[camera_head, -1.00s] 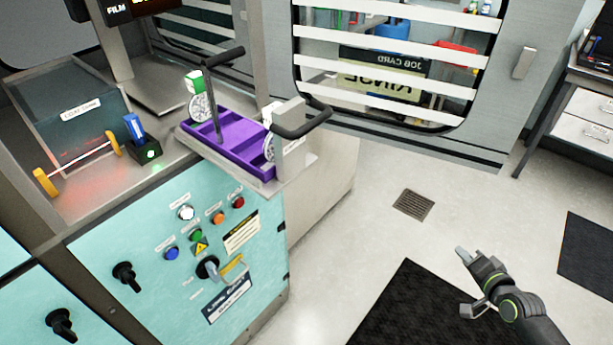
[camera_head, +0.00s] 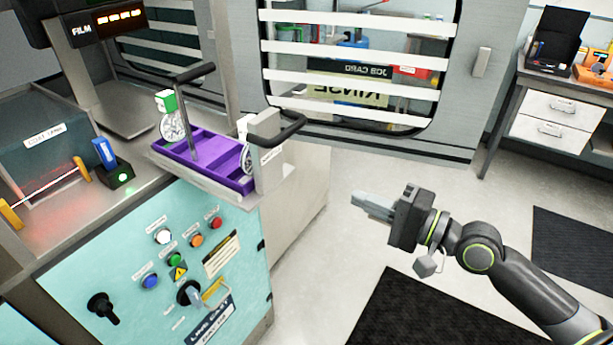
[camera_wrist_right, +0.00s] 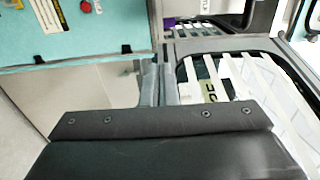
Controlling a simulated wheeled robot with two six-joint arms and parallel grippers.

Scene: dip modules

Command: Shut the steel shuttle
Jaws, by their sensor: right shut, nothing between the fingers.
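The steel shuttle (camera_head: 218,197) sticks out from the machine counter in the head view. It carries a purple tray (camera_head: 181,158) and has a grey upright end plate (camera_head: 267,165) with a black bar handle (camera_head: 292,127). In the tray are a round clear dial-like disc (camera_head: 172,127) with a green-and-white block (camera_head: 165,101) above it, and a second, partly hidden disc (camera_head: 246,160). My right gripper (camera_head: 360,203) is shut and empty, to the right of the handle and apart from it. Its fingers (camera_wrist_right: 158,85) show close together in the right wrist view. My left gripper is out of view.
The teal control panel (camera_head: 130,255) with coloured buttons and a rotary switch stands below the shuttle. A slatted window door (camera_head: 350,105) is behind. A white drawer cabinet (camera_head: 550,130) stands at the right. Open floor lies between the shuttle and my right arm.

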